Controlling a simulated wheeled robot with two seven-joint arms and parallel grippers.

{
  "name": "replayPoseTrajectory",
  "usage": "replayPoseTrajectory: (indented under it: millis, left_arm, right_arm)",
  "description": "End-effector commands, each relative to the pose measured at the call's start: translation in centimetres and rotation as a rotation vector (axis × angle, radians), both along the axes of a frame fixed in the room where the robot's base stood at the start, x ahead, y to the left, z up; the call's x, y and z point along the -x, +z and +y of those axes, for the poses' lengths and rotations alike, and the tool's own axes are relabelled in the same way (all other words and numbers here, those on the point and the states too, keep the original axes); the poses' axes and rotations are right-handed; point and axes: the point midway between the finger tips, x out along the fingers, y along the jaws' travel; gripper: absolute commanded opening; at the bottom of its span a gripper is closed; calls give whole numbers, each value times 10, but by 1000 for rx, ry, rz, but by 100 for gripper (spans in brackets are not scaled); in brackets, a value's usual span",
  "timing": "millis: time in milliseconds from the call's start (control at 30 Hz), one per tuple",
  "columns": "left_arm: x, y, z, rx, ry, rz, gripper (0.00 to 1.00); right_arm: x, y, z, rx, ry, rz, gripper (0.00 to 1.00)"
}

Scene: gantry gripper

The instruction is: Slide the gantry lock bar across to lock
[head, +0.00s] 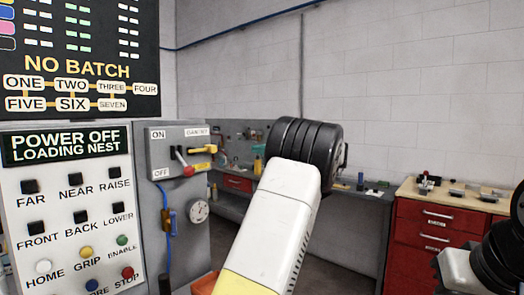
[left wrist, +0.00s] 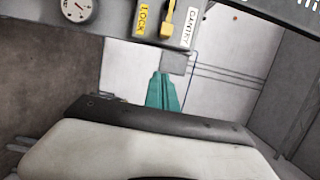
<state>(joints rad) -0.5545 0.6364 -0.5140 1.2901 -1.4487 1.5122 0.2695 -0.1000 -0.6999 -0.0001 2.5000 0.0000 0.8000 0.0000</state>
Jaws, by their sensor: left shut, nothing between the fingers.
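The yellow gantry lock bar (head: 206,150) is on the grey switch box (head: 160,150), beside the GANTRY label. A yellow LOCK label (head: 200,165) sits just below it. A lever with a red knob (head: 188,171) stands at its left, between the ON and OFF marks. The left wrist view also shows the yellow bar (left wrist: 168,16), between the LOCK and GANTRY labels. My left gripper (left wrist: 163,76) has teal fingers, shut and empty, apart from the bar. In the head view my arm hides its fingers. My right gripper is out of view.
A button panel (head: 70,215) reading POWER OFF stands left of the switch box. A round gauge (head: 199,211) and blue cable hang below the box. A workbench (head: 240,205) and a red drawer cabinet (head: 430,235) stand behind my left arm.

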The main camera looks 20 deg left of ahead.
Motion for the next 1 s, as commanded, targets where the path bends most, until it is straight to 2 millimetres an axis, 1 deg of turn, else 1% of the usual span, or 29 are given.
replayPoseTrajectory:
  millis: [167,500,533,600,700,833,1000]
  left_arm:
    - [-2,0,26,2,5,0,0]
    - [-13,0,99,4,5,1,0]
    - [-11,0,101,5,2,1,0]
    - [1,0,103,6,0,2,0]
    - [12,0,107,6,0,2,0]
    - [21,0,111,5,0,1,0]
    - [24,-1,112,5,0,2,0]
  right_arm:
    - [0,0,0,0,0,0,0]
    - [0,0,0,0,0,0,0]
    - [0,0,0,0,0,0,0]
    - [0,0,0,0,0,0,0]
    - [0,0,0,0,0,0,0]
    - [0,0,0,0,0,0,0]
    - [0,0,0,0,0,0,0]
